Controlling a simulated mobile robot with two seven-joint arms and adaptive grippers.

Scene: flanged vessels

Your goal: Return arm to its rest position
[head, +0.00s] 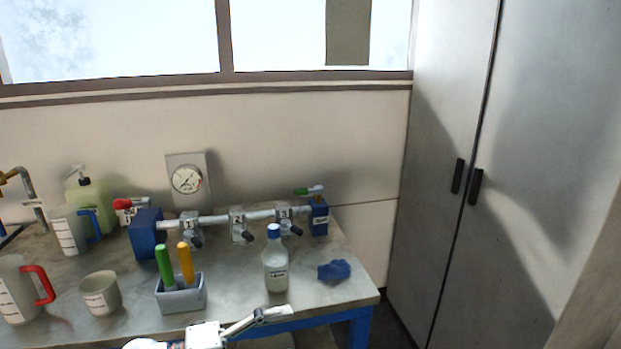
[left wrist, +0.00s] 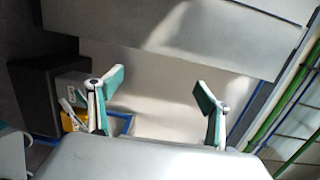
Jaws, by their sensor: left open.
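My left gripper (left wrist: 159,88) shows in the left wrist view. Its two fingers with teal pads stand wide apart, with nothing between them. Behind the fingers is a pale grey surface, and no object touches them. In the head view, white and grey parts that look like my own arm show at the bottom edge, in front of the bench (head: 348,288). I cannot tell from that view which arm they belong to. My right gripper is not in view.
A white bottle with a blue cap (head: 275,265), a grey caddy (head: 183,297) with green and orange handles, a blue cloth (head: 334,270), jugs and a valved pipe (head: 262,214) are on the bench. A tall grey cabinet (head: 530,150) stands at right. The left wrist view shows a yellow object (left wrist: 70,122) beside the gripper.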

